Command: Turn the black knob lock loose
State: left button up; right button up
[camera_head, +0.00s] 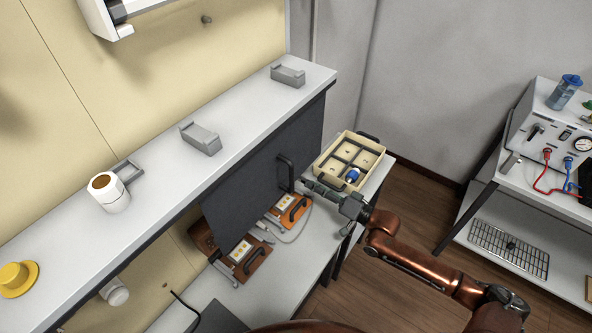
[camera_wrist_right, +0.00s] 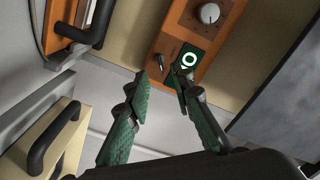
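A small black knob (camera_wrist_right: 161,62) sits on an orange-brown panel (camera_wrist_right: 205,40) in the right wrist view, beside a green plate with a white ring (camera_wrist_right: 189,59). I cannot make out this knob in the head view. My right gripper (camera_wrist_right: 163,82) is open and empty, its green-padded fingers apart and pointing at the panel, with the knob showing just past the fingertips. Whether a fingertip touches the panel I cannot tell. In the head view the right gripper (camera_head: 318,188) is beside the dark hanging panel (camera_head: 262,165). My left gripper is not in view.
A larger grey knob (camera_wrist_right: 209,13) is above on the same panel. A beige compartment tray (camera_head: 333,178) stands close behind the gripper. The dark panel has a black handle (camera_head: 285,173). Brown boxes with handles (camera_head: 247,262) lie on the lower bench. A long shelf (camera_head: 240,110) overhangs it.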

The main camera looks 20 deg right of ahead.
jog(key=x, duration=0.6)
jog(key=shift+w, duration=0.3)
jog(key=shift+a, duration=0.1)
jog(key=shift+c, duration=0.2)
grip_shut()
